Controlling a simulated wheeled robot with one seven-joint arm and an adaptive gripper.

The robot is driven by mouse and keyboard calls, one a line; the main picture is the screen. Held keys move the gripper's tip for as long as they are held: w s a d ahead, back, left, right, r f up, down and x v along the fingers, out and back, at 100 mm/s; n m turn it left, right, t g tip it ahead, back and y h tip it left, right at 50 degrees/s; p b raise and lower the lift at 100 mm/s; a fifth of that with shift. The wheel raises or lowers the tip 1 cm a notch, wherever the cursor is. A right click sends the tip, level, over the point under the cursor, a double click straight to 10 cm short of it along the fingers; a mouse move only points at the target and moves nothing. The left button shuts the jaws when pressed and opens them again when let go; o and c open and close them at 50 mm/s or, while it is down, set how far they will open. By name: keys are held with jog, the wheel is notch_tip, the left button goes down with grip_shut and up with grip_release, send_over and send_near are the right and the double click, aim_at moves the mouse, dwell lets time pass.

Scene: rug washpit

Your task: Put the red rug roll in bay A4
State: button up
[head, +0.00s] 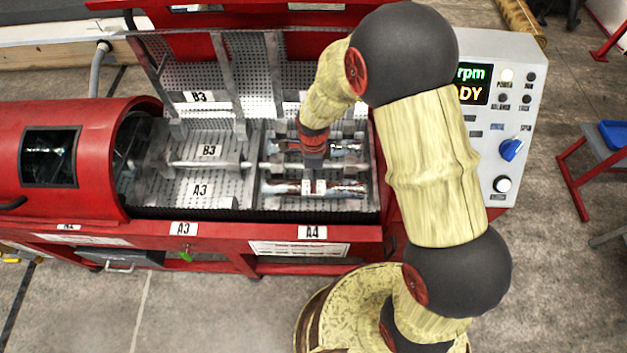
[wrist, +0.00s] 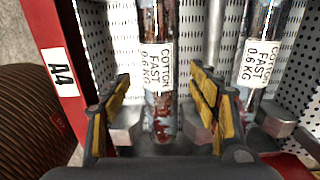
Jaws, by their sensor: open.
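A red rug roll (head: 278,188), mottled with pale shiny patches, lies in bay A4, behind the white A4 label (head: 312,232). In the wrist view the roll (wrist: 158,22) carries a white tag reading COTTON FAST 0.6 KG. My gripper (wrist: 161,78) is open, one yellow-padded finger on each side of this roll, with gaps showing. A second, similar reddish roll (head: 346,147) lies behind; in the wrist view this second roll (wrist: 264,28) has the same kind of tag.
Perforated bays marked A3 (head: 200,190) and B3 (head: 208,151) to the left look empty. Metal dividers (head: 257,150) and the red front edge (head: 215,240) border the bays. A control panel (head: 512,120) stands at the right, a red drum housing (head: 60,120) at the left.

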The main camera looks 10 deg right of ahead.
notch_tip(320, 180, up, 4)
jog(key=shift+f+p, duration=0.1)
jog(key=shift+p, duration=0.35)
notch_tip(320, 180, up, 10)
jog(key=n+t, duration=0.1)
jog(key=n, duration=0.3)
send_over(320, 185)
jog(key=s+d+r+n+t, duration=0.25)
jog(key=s+r+n, duration=0.25)
jog(key=r, duration=0.6)
jog(key=s+d+r+n+t, duration=0.2)
jog(key=s+d+r+n, duration=0.3)
jog(key=s+r+n, duration=0.6)
jog(key=shift+s+d+r, duration=0.2)
jog(key=shift+s+r, duration=0.05)
jog(key=shift+s, duration=1.3)
jog(key=shift+c, duration=0.2)
